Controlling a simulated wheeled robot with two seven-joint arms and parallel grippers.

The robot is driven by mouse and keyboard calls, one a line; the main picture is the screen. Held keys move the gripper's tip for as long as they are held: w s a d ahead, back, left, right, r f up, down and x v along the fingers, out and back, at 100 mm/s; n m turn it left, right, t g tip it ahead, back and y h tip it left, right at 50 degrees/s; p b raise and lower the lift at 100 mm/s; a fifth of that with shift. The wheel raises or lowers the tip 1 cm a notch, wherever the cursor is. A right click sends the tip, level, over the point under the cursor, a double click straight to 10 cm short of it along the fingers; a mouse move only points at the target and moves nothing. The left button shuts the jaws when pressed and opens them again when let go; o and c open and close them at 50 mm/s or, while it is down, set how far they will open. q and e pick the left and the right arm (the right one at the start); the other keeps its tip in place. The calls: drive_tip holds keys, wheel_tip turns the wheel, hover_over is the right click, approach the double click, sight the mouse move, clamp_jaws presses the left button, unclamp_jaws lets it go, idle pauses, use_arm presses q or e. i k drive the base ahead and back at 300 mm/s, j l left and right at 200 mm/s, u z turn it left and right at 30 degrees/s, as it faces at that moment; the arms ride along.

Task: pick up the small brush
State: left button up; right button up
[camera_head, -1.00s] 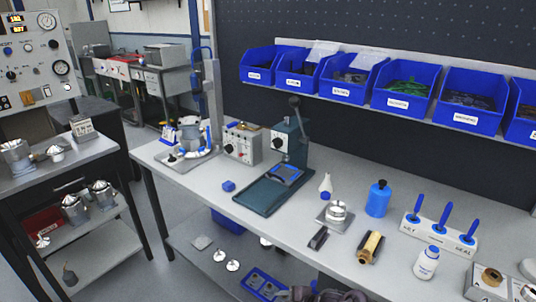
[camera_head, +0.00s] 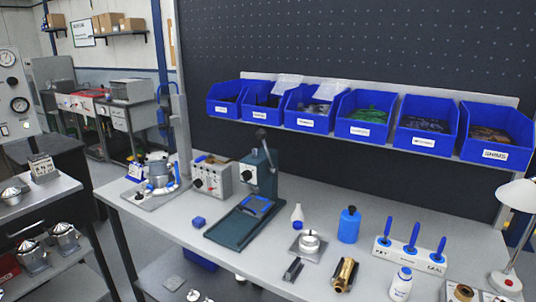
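I cannot make out a small brush for certain. Several blue-handled tools (camera_head: 412,238) stand upright in a white labelled block (camera_head: 385,252) at the right of the workbench (camera_head: 335,197); their lower ends are hidden in the block, so I cannot tell if one is a brush. A small dark block (camera_head: 293,269) lies near the bench's front edge, beside a brass-coloured cylindrical part (camera_head: 345,274); its kind is unclear. Neither of my grippers shows in the head view.
Blue bins (camera_head: 365,115) hang on a rail behind the bench. A green press (camera_head: 258,180), a blue bottle (camera_head: 349,225), a white bottle (camera_head: 401,284) and a lamp (camera_head: 518,220) stand on it. A side cart (camera_head: 38,200) is at left, with a floor gap between.

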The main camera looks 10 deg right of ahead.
sight(441, 246)
drive_tip(key=i+l+z, duration=0.25)
drive_tip(key=l+z, duration=0.15)
drive_tip(key=i+l+z, duration=0.25)
drive_tip(key=z, duration=0.15)
drive_tip(key=i+l+z, duration=0.3)
drive_tip(key=z, duration=0.15)
